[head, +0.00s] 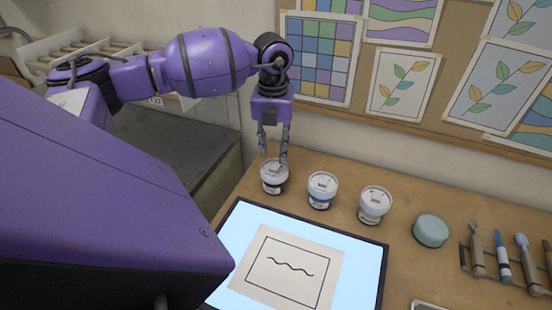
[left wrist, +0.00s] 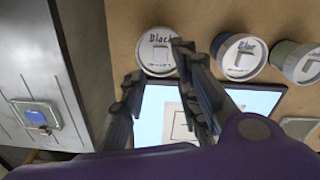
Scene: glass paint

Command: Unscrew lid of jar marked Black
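The jar marked Black (head: 272,187) stands upright on the table, the leftmost of three jars, with its pale lid on. In the left wrist view its lid (left wrist: 154,57) reads "Black", and a finger covers its right edge. My left gripper (head: 274,155) points down over this jar, its two fingers spread apart. In the left wrist view the gripper (left wrist: 150,68) is open with nothing between its fingers. The head view does not show clearly whether a fingertip touches the lid. My right gripper is in neither view.
A jar marked Blue (left wrist: 238,62) and a third jar (head: 375,206) stand to the right. A lit panel (head: 368,262) with a drawing sheet (head: 286,268) lies in front. A round greenish pot (head: 431,231) and a tool rack (head: 510,279) stand farther right. A wall is behind.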

